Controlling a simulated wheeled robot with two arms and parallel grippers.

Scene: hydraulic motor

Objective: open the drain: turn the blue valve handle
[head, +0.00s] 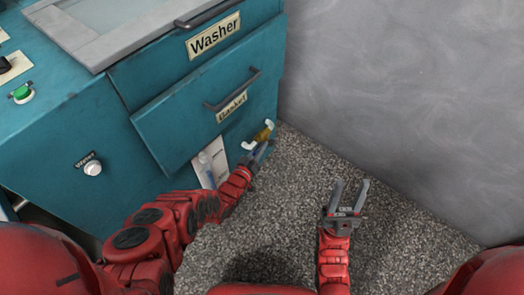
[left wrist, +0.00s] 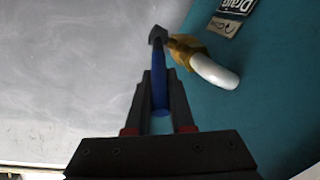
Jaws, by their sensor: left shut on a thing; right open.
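The brass drain valve (head: 263,132) with its white curved pipe (head: 250,145) sticks out low on the right end of the teal washer cabinet. In the left wrist view, the valve's brass body (left wrist: 187,47) and white pipe (left wrist: 215,72) are right of the blue valve handle (left wrist: 158,90). The handle runs between the fingers of my left gripper (left wrist: 159,72), which is shut on it. In the head view, my left gripper (head: 260,152) is at the valve and hides much of the handle. My right gripper (head: 351,185) is open and empty above the floor.
The teal cabinet (head: 140,85) fills the left, with a partly pulled-out Basket drawer (head: 195,115) above the valve. A grey wall (head: 400,90) stands to the right. The speckled floor (head: 300,200) around my right gripper is clear. A Drain label (left wrist: 238,6) is near the valve.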

